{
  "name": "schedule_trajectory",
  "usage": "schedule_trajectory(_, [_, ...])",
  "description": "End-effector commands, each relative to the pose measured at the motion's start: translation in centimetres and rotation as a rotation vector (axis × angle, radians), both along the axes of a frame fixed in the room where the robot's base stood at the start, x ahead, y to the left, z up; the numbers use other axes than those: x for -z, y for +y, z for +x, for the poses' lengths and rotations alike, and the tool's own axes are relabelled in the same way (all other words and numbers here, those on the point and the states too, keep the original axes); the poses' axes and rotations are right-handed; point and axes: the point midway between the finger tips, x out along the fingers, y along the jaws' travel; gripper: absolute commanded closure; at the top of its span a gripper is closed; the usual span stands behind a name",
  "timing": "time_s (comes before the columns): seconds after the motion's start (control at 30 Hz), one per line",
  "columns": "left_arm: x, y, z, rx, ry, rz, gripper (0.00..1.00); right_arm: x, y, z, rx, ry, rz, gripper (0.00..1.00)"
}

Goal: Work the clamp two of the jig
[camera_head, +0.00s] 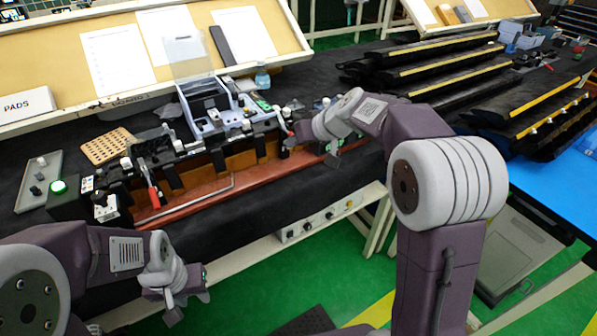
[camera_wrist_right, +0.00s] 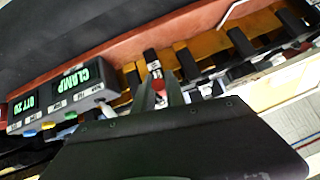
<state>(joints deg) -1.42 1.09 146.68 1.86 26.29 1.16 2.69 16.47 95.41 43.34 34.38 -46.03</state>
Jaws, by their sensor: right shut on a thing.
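The jig (camera_head: 208,172) is a long dark fixture on the bench with a red-brown and orange strip along its front. A clamp with a red handle (camera_head: 153,196) stands at its left end. My right gripper (camera_head: 291,140) is at the jig's right part. In the right wrist view it is shut on another clamp's red handle (camera_wrist_right: 158,87), which shows between the fingers. I cannot read a number on either clamp. My left gripper (camera_head: 187,296) hangs low in front of the bench, away from the jig; its finger opening is unclear.
A display box (camera_wrist_right: 62,95) reading CLAMP and QTY 20 is beside the jig. A green-lit button (camera_head: 58,187) and a perforated tan block (camera_head: 107,146) are at the left. Long dark trim pieces (camera_head: 430,65) lie at the right.

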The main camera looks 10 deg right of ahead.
Motion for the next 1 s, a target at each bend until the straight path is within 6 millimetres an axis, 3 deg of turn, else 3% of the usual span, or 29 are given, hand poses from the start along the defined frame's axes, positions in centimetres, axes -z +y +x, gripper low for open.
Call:
schedule_trajectory(0.03, [4.3, 0.0, 0.0, 0.000, 0.000, 0.000, 0.63, 2.5, 0.0, 0.0, -0.001, -0.032, 0.011, 1.00])
schedule_trajectory(0.2, [10.8, 0.0, 0.0, 0.000, 0.000, 0.000, 0.63, 3.3, 0.0, 0.2, -0.001, -0.140, 0.049, 1.00])
schedule_trajectory(0.4, [17.2, 0.0, 0.0, 0.000, 0.000, 0.000, 0.63, 3.9, 0.1, 0.3, -0.002, -0.251, 0.090, 1.00])
schedule_trajectory(0.7, [23.4, 0.0, 0.0, 0.000, 0.000, 0.000, 0.63, 4.2, 0.2, 0.6, -0.003, -0.367, 0.134, 1.00])
schedule_trajectory(1.0, [25.7, 0.0, 0.0, 0.000, 0.000, 0.000, 0.63, 3.9, 0.3, 0.7, -0.003, -0.418, 0.153, 1.00])
